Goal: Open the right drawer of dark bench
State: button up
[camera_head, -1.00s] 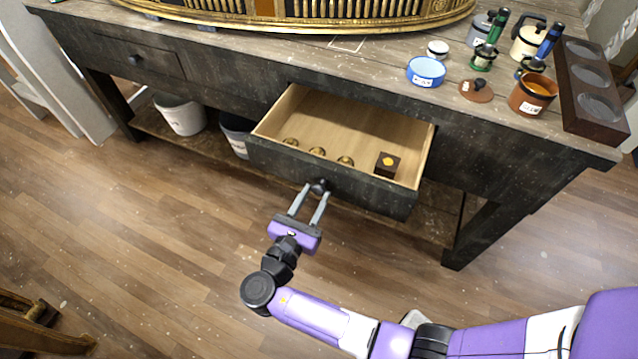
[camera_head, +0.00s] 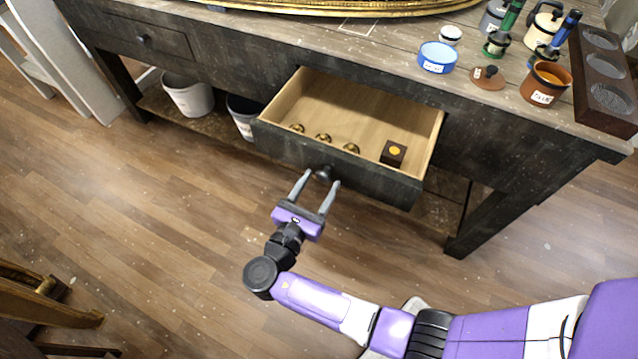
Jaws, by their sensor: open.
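The dark bench (camera_head: 255,52) stands across the view with a worn wooden top. Its right drawer (camera_head: 290,148) is pulled well out, showing a pale wooden inside. Several small brass knob-like pieces (camera_head: 323,138) and a dark box with a yellow mark (camera_head: 393,153) lie in it. The drawer's dark round knob (camera_head: 324,173) is on its front face. My gripper (camera_head: 321,180) is open, with one finger on each side of the knob; I cannot tell whether they touch it. The left drawer (camera_head: 145,40) is shut.
On the bench top are a blue bowl (camera_head: 437,57), a brown lid (camera_head: 488,77), an orange-brown pot (camera_head: 545,83) and a dark rack (camera_head: 606,75). Bins (camera_head: 188,95) stand on the lower shelf. The floor before the bench is clear; wooden furniture (camera_head: 45,300) is at lower left.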

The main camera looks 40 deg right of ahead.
jog(key=v, duration=0.7)
jog(key=shift+a, duration=0.3)
jog(key=shift+s, duration=0.1)
